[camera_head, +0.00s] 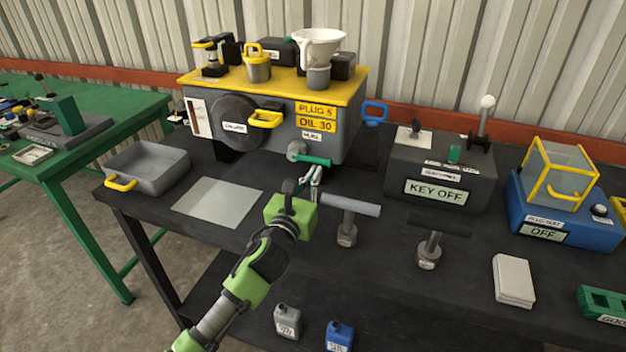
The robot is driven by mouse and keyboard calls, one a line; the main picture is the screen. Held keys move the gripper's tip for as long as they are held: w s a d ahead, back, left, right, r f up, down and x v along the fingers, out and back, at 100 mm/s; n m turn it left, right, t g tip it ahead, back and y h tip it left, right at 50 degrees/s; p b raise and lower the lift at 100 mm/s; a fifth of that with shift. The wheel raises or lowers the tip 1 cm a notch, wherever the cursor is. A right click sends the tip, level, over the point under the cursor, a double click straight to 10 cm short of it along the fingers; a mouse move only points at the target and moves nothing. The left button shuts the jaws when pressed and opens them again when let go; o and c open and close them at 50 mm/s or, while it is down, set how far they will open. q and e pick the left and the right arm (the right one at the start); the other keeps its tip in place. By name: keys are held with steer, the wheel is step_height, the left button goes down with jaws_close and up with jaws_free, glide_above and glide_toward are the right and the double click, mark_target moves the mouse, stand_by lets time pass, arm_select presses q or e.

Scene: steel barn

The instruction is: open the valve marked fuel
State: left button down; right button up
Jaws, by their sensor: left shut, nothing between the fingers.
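The valve (297,150) sticks out of the front of the grey engine box, below a small white label (311,136) that seems to read FUEL, though it is too small to be sure. Its green lever (314,160) points to the right, roughly level. My left gripper (316,172) is shut and empty, with its fingertips pointing up just below the lever. I cannot tell whether they touch it. My right gripper is not in view.
The engine box (200,115) has a yellow top with a funnel (320,45). A grey T-handled tool (348,215) stands close right of my gripper. A grey tray (150,165) and a pale sheet (217,202) lie left. A key box (440,175) stands right.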

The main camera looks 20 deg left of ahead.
arm_select(q)
steer(key=shift+r+n+p, duration=0.4)
steer(key=shift+n+p, duration=0.1)
steer(key=shift+n, duration=0.1)
stand_by(0.3)
steer(key=a+r+n+p, duration=0.2)
steer(key=r+n+p, duration=0.2)
steer(key=n, duration=0.5)
steer(key=a+r+n+y+p, duration=0.1)
steer(key=a+r+n+p, duration=0.1)
steer(key=r+n+p, duration=0.2)
steer(key=shift+a+n+g+p, duration=0.35)
steer(key=shift+n+p, duration=1.35)
steer(key=shift+n, duration=0.7)
steer(key=shift+r, duration=0.1)
